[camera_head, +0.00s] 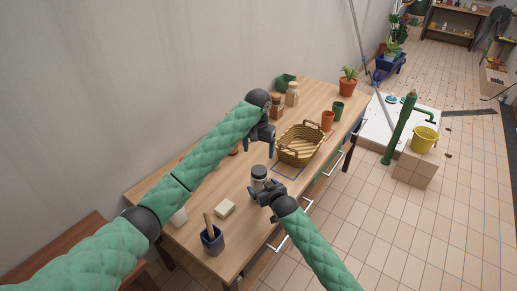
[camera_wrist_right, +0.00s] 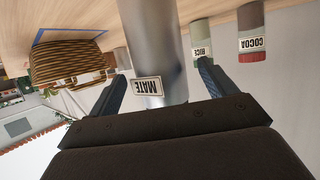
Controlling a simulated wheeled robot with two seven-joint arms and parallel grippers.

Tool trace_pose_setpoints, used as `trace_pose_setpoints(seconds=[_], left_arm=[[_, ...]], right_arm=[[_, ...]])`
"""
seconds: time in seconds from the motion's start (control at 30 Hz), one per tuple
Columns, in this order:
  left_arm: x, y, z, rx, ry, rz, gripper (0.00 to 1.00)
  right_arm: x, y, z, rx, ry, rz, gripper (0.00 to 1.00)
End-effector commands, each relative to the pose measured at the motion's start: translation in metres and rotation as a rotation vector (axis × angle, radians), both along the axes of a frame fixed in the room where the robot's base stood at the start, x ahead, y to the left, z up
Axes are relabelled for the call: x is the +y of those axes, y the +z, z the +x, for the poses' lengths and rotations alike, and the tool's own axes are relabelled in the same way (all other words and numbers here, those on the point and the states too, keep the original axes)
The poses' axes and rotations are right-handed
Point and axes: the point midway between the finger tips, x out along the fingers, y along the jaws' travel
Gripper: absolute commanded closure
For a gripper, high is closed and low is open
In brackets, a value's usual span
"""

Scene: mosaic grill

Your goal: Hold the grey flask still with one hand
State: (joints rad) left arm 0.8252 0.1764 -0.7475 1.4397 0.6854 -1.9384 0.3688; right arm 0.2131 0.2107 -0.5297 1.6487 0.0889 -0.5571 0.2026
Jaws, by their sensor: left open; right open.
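The grey flask (camera_head: 259,173) stands upright on the wooden table (camera_head: 238,246). In the right wrist view the flask (camera_wrist_right: 152,50) is a smooth metal cylinder with a MATE label, seen upside down. My right gripper (camera_head: 267,192) is open at the near side of the flask. In the wrist view its two fingers stand on either side of the flask, with gaps visible, so it is not gripped. My left gripper (camera_head: 262,138) is open and empty above the table, behind the flask; its fingertips are partly hard to make out.
A wicker basket (camera_head: 300,146) stands to the right of the flask. RICE (camera_wrist_right: 201,38) and COCOA (camera_wrist_right: 251,30) canisters stand beyond the flask. Several pots and jars are at the far end.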

Motion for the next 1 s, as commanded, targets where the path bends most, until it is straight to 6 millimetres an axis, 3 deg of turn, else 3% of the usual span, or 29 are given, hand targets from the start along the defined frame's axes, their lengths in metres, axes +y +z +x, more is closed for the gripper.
trace_pose_setpoints(seconds=[0.3,1.0], left_arm=[[0.0,-0.015,0.0,0.0,0.0,0.0,0.2],[0.0,-0.015,0.0,0.0,0.0,0.0,0.2]], right_arm=[[-0.013,0.012,-0.029,0.0,0.0,0.0,0.16],[-0.015,0.014,-0.031,0.001,0.0,0.0,0.16]])
